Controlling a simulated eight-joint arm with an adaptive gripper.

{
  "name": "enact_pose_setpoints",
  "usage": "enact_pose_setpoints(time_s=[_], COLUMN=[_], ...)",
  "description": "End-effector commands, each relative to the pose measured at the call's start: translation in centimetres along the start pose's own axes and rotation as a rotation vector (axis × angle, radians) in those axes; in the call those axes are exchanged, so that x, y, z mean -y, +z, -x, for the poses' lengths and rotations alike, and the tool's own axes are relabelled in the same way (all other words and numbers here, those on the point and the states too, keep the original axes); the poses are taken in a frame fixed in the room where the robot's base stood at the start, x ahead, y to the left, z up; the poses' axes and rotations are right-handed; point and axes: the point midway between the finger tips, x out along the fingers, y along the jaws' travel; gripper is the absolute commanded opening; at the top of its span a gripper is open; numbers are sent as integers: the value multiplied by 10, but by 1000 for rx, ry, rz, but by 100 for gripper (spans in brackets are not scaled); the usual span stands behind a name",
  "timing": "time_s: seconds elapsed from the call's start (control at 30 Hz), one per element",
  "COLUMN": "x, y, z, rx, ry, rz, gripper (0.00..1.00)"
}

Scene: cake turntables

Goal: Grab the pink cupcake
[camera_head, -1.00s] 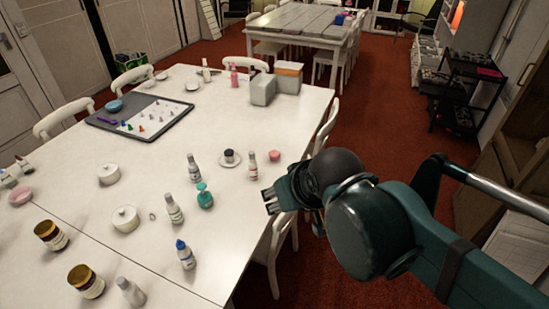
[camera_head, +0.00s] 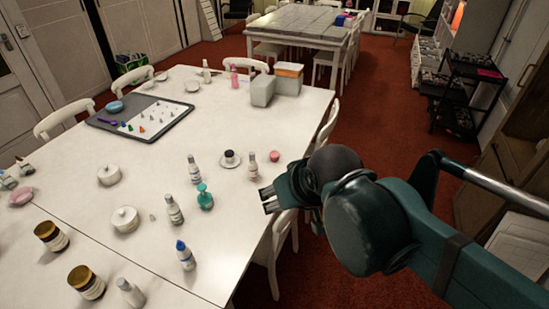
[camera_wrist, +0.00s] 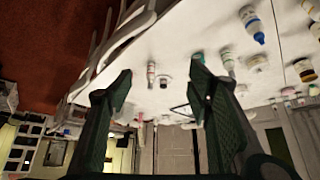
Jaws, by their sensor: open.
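The pink cupcake (camera_head: 274,156) looks like a small round pink thing near the right edge of the white table (camera_head: 330,97) in the head view. It stands just right of a white bottle with a reddish cap (camera_head: 253,165). My gripper (camera_head: 268,201) is at the table's right edge, nearer the camera than the cupcake and apart from it. In the wrist view my gripper (camera_wrist: 161,68) is open, its two dark fingers spread with nothing held between them. I cannot make out the cupcake in the wrist view; the left finger may hide it.
A dark-topped cupcake (camera_head: 230,154) sits on a saucer left of the bottle. A teal bottle (camera_head: 205,197) and other bottles stand left of my gripper. Grey boxes (camera_head: 262,90) are farther back. A white chair (camera_head: 283,240) is below the table edge.

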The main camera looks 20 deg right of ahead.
Motion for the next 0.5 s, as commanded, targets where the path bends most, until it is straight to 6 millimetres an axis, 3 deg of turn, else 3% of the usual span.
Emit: enact_pose_setpoints(time_s=[0.5], x=[-14], y=[-63], z=[-17], rx=[55], ry=[45], rz=[-130], gripper=[51])
